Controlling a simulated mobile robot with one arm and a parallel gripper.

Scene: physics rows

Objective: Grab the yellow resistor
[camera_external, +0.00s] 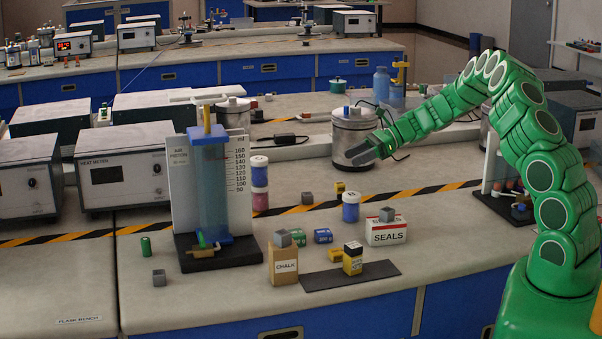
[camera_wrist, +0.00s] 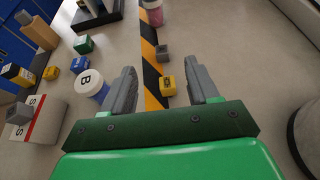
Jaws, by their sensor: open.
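A small yellow block (camera_external: 339,187) with a dark mark lies on the bench near the striped tape; in the wrist view it (camera_wrist: 167,87) shows between my fingers' lines, apart from them. Another yellow block (camera_external: 335,254) lies farther forward, also in the wrist view (camera_wrist: 51,73). A yellow box with a black top (camera_external: 352,262) stands upright near it. I cannot read which one is the resistor. My gripper (camera_external: 362,153) is open and empty, above the bench in front of the metal can; its two fingers (camera_wrist: 160,68) are spread in the wrist view.
A grey cube (camera_external: 307,198) and a blue, white-capped bottle (camera_external: 351,209) are near the first yellow block. A SEALS box (camera_external: 386,232) with a grey cube on it, a CHALK box (camera_external: 284,267) and a gas piston stand (camera_external: 215,190) are nearby. A metal can (camera_external: 353,138) is behind.

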